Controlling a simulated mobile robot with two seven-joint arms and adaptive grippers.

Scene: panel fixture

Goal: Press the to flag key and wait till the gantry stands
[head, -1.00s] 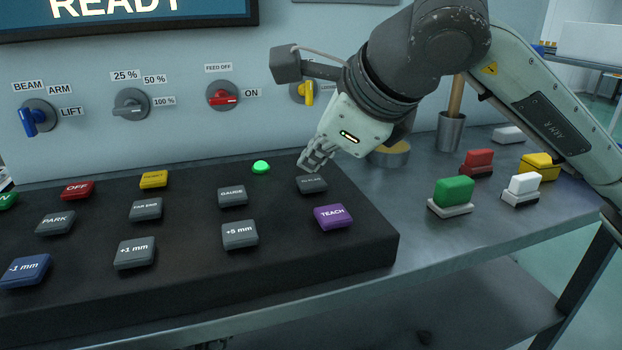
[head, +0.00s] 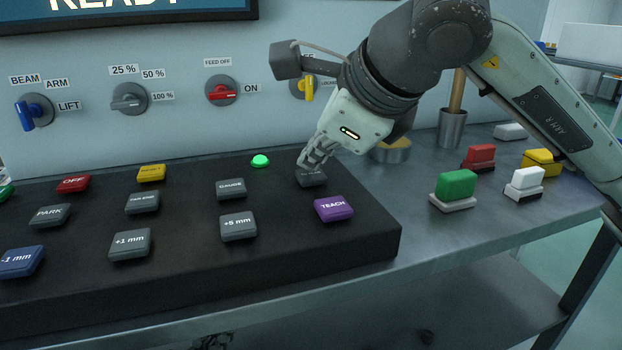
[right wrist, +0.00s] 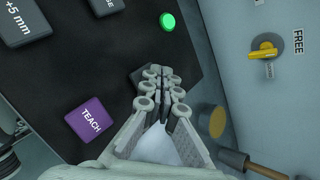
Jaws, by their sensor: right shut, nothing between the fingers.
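The grey key (head: 312,180) at the far right of the panel's middle row has a label partly covered by my fingers, so I cannot read it fully. My right gripper (head: 306,166) is shut and empty, its fingertips at the key's back left edge. I cannot tell if they touch or press it. In the right wrist view the shut fingertips (right wrist: 156,73) hide most of the key beneath. The gantry is not in view. The screen (head: 125,12) shows READY, cut by the picture's top. My left gripper is not in view.
The black console (head: 330,255) carries several other keys, with the purple TEACH key (head: 333,209) just in front and the GAUGE key (head: 231,188) to the left. A green lamp (head: 260,161) is lit. Coloured blocks (head: 455,186) and a metal cup (head: 452,130) stand at right.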

